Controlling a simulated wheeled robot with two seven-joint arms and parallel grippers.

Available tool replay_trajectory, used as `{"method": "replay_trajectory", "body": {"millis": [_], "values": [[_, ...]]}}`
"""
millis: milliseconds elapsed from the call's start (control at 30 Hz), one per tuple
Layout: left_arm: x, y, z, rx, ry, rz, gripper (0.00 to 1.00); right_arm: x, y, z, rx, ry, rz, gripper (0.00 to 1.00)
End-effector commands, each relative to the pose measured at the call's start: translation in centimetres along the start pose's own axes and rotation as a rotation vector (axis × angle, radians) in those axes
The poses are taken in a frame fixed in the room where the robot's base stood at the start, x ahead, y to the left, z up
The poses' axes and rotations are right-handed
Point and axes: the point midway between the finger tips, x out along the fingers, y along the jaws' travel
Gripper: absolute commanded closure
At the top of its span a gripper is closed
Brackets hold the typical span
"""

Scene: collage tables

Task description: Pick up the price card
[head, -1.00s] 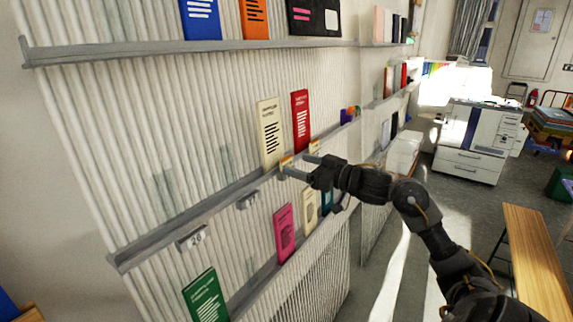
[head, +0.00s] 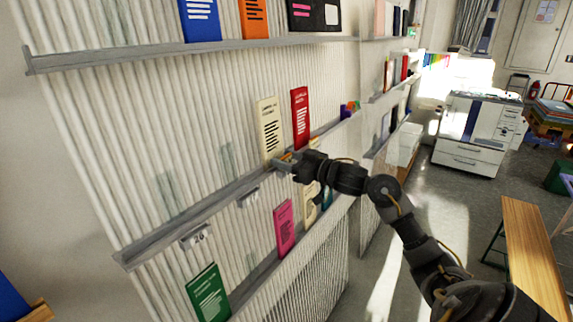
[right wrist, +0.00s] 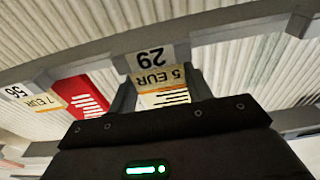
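A small price card (right wrist: 158,77) with an orange band and "5 EUR" print shows in the right wrist view, upside down. It stands at the shelf ledge in front of a cream booklet (head: 268,130). My right gripper (head: 280,161) is at that ledge. In the right wrist view its two fingers (right wrist: 164,92) stand apart on either side of the card. I cannot tell whether they touch it. A second price card (right wrist: 42,102), marked "7 EUR", is beside a red booklet (head: 300,118). My left gripper is not in view.
A number tag (right wrist: 152,56) hangs on the ledge by the card. A pink booklet (head: 284,228) and a green booklet (head: 207,293) stand on the lower ledge. A wooden bench (head: 533,245) and a printer (head: 470,135) are to the right, with open floor between.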

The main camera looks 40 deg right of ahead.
Motion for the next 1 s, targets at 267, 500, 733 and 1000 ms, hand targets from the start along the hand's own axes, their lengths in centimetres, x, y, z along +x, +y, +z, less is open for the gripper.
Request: {"method": "replay_trajectory", "body": {"millis": [267,500,733,1000], "values": [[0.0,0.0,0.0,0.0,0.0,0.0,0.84,0.0,0.0,0.0,0.0,0.0,0.0,0.72],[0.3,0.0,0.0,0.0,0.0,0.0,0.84,0.0,0.0,-0.6,-0.001,0.002,0.0,0.72],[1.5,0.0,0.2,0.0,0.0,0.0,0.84,-0.2,-0.3,-3.6,-0.008,0.004,-0.002,0.72],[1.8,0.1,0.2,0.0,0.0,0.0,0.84,-2.8,-4.4,-9.5,-0.014,0.005,-0.001,0.72]]}}
